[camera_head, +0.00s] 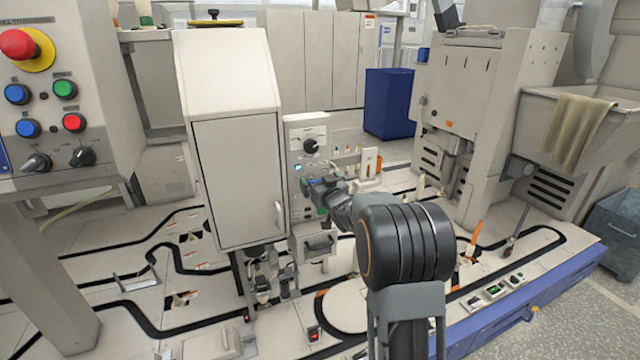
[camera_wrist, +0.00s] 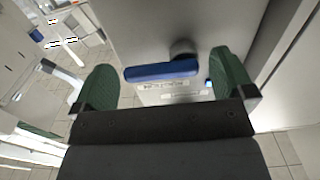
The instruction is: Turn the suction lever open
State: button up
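The suction lever (camera_wrist: 162,71) shows in the wrist view as a blue bar with a grey round hub behind it, on a pale panel. The bar lies nearly level in the picture. My gripper (camera_wrist: 165,80) is open, with one green fingertip at each end of the bar and a narrow gap on both sides. In the head view my gripper (camera_head: 316,192) is at the front of the grey control box (camera_head: 306,130).
A black knob (camera_head: 311,146) sits on the box above my gripper. A tall pale cabinet (camera_head: 238,180) with a handle stands close on the left. Small upright parts (camera_head: 370,160) stand to the right. Black track lines run over the pale machine deck (camera_head: 520,262).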

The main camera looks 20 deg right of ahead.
jog(key=shift+s, duration=0.1)
jog(key=s, duration=1.3)
jog(key=shift+s+p, duration=0.3)
jog(key=shift+p, duration=0.1)
